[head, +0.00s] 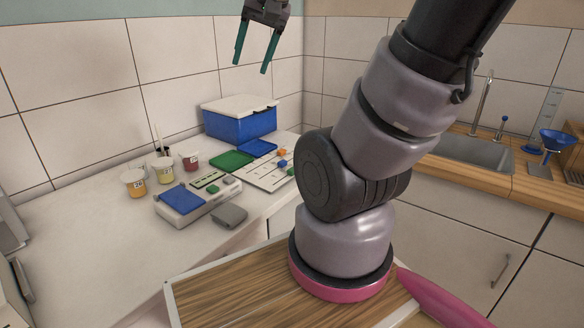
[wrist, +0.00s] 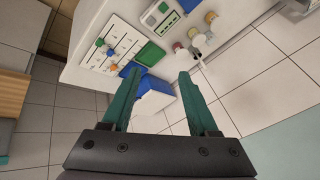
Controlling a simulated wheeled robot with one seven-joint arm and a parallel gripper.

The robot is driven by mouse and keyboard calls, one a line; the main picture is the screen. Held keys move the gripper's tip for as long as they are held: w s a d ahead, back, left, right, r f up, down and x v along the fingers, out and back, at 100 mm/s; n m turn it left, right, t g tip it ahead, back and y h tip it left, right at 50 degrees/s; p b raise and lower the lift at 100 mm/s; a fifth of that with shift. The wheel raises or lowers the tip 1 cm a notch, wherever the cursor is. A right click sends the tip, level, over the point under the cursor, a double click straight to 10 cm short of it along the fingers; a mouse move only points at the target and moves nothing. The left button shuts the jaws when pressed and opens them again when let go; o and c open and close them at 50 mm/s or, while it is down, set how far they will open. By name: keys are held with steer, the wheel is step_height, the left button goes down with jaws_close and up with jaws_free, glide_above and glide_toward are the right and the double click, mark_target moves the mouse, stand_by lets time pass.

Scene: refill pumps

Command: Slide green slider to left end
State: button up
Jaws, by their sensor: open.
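The green slider (head: 290,171) is a small block on a white slotted panel (head: 262,180) on the counter. It sits near the panel's right side, in the row nearest the front. A blue slider (head: 283,163) and an orange slider (head: 281,152) are in rows behind it. In the wrist view the green slider (wrist: 99,42) shows beside the blue and orange ones. My gripper (head: 250,67) is open and empty, high above the counter and well apart from the panel. Its two teal fingers point down; they also show in the wrist view (wrist: 158,74).
A blue box with a white lid (head: 240,122) stands behind the panel. A green plate (head: 231,159) and a blue plate (head: 258,147) lie beside the panel. A grey device (head: 187,206), a grey block (head: 229,214) and several cups (head: 136,185) are left.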

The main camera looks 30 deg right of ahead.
steer(key=w+d+f+m+g+h, duration=0.1)
steer(key=w+d+f+m+g, duration=0.15)
steer(key=w+d+f, duration=0.55)
steer(key=w+d+f+m+g, duration=0.25)
steer(key=w+d+f, duration=0.3)
steer(key=f, duration=0.45)
steer(key=d+f+m, duration=0.1)
steer(key=f, duration=0.5)
steer(key=w+d+f+m, duration=0.1)
steer(key=d+f, duration=0.1)
steer(key=f, duration=0.5)
steer(key=w+d+f+g, duration=0.1)
steer(key=d+f, duration=0.1)
steer(key=f, duration=0.5)
steer(key=shift+d+f+m, duration=0.1)
steer(key=shift+f+m, duration=0.15)
steer(key=shift+m, duration=0.15)
steer(key=shift+c, duration=0.3)
jaws_close()
